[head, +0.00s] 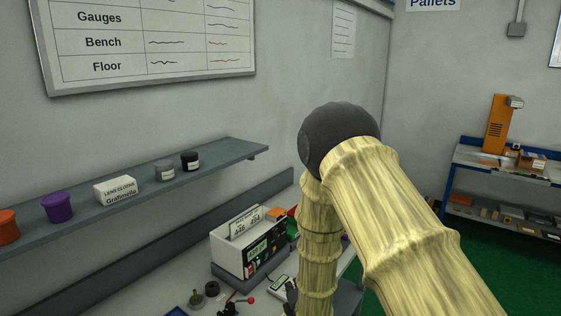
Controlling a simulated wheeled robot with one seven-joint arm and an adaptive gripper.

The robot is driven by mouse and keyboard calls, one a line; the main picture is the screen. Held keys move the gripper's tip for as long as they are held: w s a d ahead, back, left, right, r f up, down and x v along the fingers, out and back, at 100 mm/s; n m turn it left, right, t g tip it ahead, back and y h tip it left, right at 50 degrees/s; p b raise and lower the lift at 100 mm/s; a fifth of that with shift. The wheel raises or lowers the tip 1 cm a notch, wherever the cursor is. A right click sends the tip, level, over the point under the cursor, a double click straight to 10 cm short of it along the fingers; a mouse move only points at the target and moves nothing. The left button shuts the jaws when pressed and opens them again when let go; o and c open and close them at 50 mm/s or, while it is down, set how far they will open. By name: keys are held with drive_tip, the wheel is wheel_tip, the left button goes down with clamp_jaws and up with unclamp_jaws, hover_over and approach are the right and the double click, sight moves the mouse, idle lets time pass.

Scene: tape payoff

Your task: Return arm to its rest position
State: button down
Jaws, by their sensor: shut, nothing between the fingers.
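My arm is covered in a pale yellow ribbed sleeve and bends at a dark grey elbow joint. From there the forearm points down past the bench and runs out of the bottom of the head view. My gripper is not clearly visible; the end of the arm lies below the picture edge. A small dark part (291,296) shows beside the forearm at the bottom, and I cannot tell what it belongs to.
A wall shelf (130,192) at left holds an orange pot (8,227), a purple pot (57,207), a white box (115,190) and two small jars. Below, a white bin (240,245) stands on the bench near a red-knobbed lever (238,304). A blue workbench (505,165) stands far right.

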drive_tip(key=s+d+f+m+g+h+b, duration=0.15)
drive_tip(key=s+d+f+m, duration=0.25)
drive_tip(key=s+f, duration=0.4)
drive_tip(key=s+d+f+m+g+b, duration=0.3)
drive_tip(key=s+d+f+m, duration=0.15)
drive_tip(key=f, duration=0.55)
drive_tip(key=s+d+f+m+g+b, duration=0.2)
drive_tip(key=s+f+m, duration=0.3)
drive_tip(key=s, duration=0.7)
drive_tip(key=s+d+f+m+g+b, duration=0.3)
drive_tip(key=s+f+m, duration=0.3)
drive_tip(key=s, duration=0.6)
drive_tip(key=s+d+f+m+g+b, duration=0.2)
drive_tip(key=s+d+f+m+g, duration=0.2)
drive_tip(key=s+f, duration=0.3)
drive_tip(key=s+d+m, duration=0.1)
drive_tip(key=s, duration=0.4)
drive_tip(key=shift+s+g+h+b, duration=0.3)
drive_tip(key=shift+g+h+b, duration=0.05)
drive_tip(key=shift+w, duration=0.1)
